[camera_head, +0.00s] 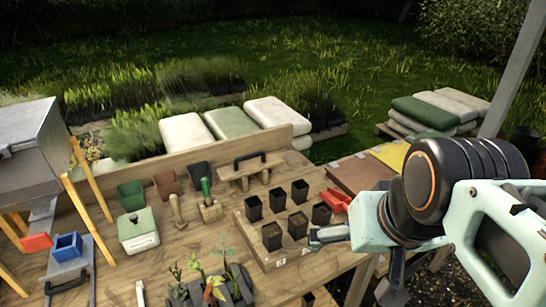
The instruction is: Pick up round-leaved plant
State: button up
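Several small seedlings stand in a dark holder (242,290) at the front edge of the wooden bench. The left one (175,271) is thin and green. The middle one (211,288) has broader leaves with orange-red parts. The right one (225,262) is tall with spread green leaves. They are too small to tell surely which is round-leaved. My gripper (314,240) is at the right, beside the pot board and apart from the seedlings. Its fingers are small and partly hidden by my arm, so their opening is unclear.
Several black pots (297,225) stand on a wooden board right of the seedlings. A lidded green-and-white box (138,230), a green-handled tool (207,200) and a blue square holder (67,246) lie left and behind. A grey hopper (28,140) on wooden legs stands far left.

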aim_at(205, 281)
jog(key=j+u, duration=0.2)
jog(key=u, duration=0.25)
jog(key=k+j+u, duration=0.1)
jog(key=u, duration=0.3)
jog(key=l+u, duration=0.35)
jog(key=u, duration=0.15)
jog(key=i+l+u, duration=0.15)
jog(key=i+j+z, duration=0.2)
jog(key=k+j+z, duration=0.3)
jog(key=i+l+u, duration=0.3)
jog(key=l+u, duration=0.15)
jog(key=k+l, duration=0.15)
jog(key=l, duration=0.2)
jog(key=i+u, duration=0.05)
